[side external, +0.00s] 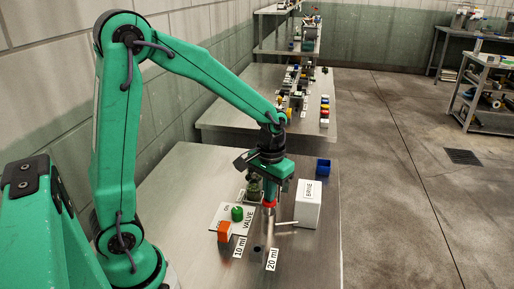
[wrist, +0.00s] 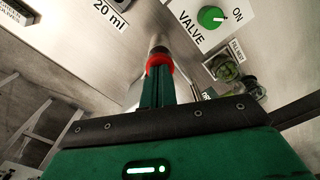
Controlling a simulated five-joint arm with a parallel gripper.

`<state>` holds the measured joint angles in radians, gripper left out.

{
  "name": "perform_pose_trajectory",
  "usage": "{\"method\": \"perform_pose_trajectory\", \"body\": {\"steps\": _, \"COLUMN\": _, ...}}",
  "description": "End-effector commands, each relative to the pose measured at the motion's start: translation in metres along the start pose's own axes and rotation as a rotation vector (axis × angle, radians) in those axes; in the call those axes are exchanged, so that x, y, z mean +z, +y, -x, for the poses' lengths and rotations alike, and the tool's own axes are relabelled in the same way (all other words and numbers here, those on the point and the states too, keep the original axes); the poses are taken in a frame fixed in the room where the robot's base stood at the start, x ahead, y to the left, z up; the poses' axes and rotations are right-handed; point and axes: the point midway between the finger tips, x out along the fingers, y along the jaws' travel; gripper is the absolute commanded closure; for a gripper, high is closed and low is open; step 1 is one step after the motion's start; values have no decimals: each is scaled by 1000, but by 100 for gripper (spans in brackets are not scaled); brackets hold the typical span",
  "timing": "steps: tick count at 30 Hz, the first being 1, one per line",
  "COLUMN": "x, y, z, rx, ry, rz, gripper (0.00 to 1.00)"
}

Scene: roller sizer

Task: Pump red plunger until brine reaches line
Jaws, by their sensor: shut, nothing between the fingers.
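The red plunger (side external: 269,204) shows as a small red cap just under my gripper, and as a red ring in the wrist view (wrist: 159,61). My gripper (side external: 269,196) is shut and empty, pointing down over the red cap. Its fingertips (wrist: 158,76) overlap the cap in view; I cannot tell whether they press on it. A grey metal cylinder (wrist: 160,43) shows beyond the red ring. The white box labelled BRINE (side external: 308,208) stands to the right. A 20 ml label (side external: 272,259) and a 10 ml label (side external: 239,247) lie in front. No brine level is visible.
A green valve knob (side external: 237,213) sits on a white VALVE plate, its pointer towards ON in the wrist view. An orange block (side external: 224,231) is beside it. A blue bin (side external: 323,167) stands behind the brine box. Jars (wrist: 226,70) stand near the plate. The table's right front is clear.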

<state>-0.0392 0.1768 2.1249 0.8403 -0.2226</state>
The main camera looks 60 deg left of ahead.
Motion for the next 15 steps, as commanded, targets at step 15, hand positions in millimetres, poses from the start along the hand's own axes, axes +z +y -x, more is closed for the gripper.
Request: {"method": "perform_pose_trajectory", "body": {"steps": 15, "x": 0, "y": 0, "z": 16, "rx": 0, "ry": 0, "rz": 0, "gripper": 100}}
